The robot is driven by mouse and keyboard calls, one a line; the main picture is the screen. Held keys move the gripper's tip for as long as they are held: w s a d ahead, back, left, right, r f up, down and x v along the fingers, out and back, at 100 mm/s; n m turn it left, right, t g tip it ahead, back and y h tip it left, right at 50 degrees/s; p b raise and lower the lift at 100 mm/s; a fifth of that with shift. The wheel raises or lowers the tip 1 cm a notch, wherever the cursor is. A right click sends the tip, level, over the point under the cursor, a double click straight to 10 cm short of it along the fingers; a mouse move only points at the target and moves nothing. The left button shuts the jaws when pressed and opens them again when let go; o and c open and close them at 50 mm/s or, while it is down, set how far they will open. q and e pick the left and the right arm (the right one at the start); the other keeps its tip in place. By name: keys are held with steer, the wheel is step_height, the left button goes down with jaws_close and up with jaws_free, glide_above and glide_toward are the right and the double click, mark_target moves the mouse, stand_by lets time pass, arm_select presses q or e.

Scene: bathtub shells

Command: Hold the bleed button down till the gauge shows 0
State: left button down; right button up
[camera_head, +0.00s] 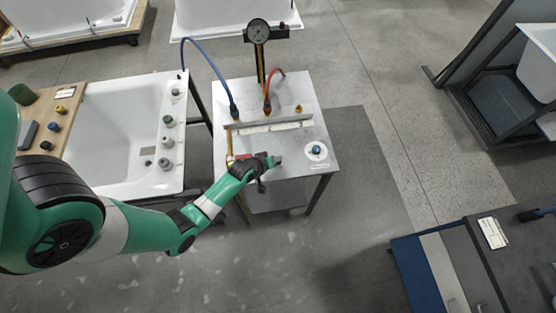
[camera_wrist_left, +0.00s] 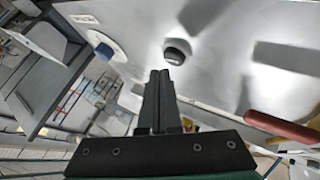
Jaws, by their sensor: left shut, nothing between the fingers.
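A dial gauge (camera_head: 258,31) stands on a post at the back of the metal-topped table (camera_head: 290,125); its reading is too small to tell. A blue button (camera_head: 316,149) sits on a round white plate at the table's right front; the plate (camera_wrist_left: 103,46) shows upper left in the wrist view. A dark round knob (camera_wrist_left: 178,50) is just beyond my fingertips there. I cannot tell which is the bleed button from its label. My left gripper (camera_head: 277,160) is shut and empty above the table's front, left of the blue button; its fingers (camera_wrist_left: 159,74) point towards the knob. My right gripper is out of view.
A blue hose (camera_head: 207,62) and a red hose (camera_head: 272,82) join fittings at the table's back. A red handle (camera_wrist_left: 284,129) lies to the right in the wrist view. A white bathtub (camera_head: 112,125) stands left. Floor right of the table is clear.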

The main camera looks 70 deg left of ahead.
arm_select(q)
steer(key=shift+r+p, duration=2.5)
steer(key=shift+r, duration=0.1)
steer(key=shift+f, duration=0.1)
